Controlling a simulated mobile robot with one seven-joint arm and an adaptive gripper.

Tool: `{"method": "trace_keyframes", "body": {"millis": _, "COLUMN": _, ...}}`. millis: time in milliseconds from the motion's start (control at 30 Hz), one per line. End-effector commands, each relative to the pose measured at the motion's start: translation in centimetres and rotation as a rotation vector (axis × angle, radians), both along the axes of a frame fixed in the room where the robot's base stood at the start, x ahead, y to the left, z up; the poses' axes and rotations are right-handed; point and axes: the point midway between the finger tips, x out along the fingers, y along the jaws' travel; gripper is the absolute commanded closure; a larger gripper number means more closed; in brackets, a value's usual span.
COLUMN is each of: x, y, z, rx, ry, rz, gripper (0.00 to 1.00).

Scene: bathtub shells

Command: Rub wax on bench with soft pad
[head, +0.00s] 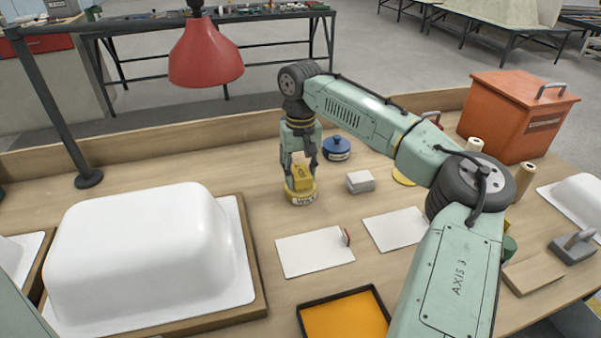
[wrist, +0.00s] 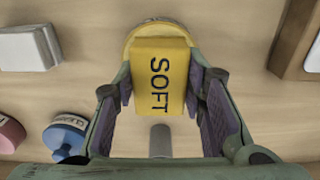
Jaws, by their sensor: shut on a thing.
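The soft pad is a yellow block marked SOFT (wrist: 159,75); in the head view it shows (head: 302,178) between my fingers. My gripper (head: 301,170) points down and is shut on the pad's sides, with a finger on each side in the wrist view (wrist: 159,92). The wax is a round yellow tin labelled WAX (head: 301,198), directly under the pad; its rim also shows behind the pad in the wrist view (wrist: 134,33). Whether the pad touches the wax is hidden. The bench (head: 235,170) is a pale wooden top.
A blue lidded pot (head: 337,148) and a grey-white block (head: 360,182) stand right of the tin. White sheets (head: 312,252) lie in front. An orange box (head: 515,115) stands back right.

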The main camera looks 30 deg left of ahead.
Motion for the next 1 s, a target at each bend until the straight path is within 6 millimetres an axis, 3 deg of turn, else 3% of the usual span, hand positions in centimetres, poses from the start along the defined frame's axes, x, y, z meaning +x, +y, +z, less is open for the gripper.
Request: {"method": "trace_keyframes", "body": {"millis": 1000, "x": -0.01, "y": 0.0, "z": -0.83, "rx": -0.001, "ry": 0.001, "rz": 0.0, "gripper": 0.85}}
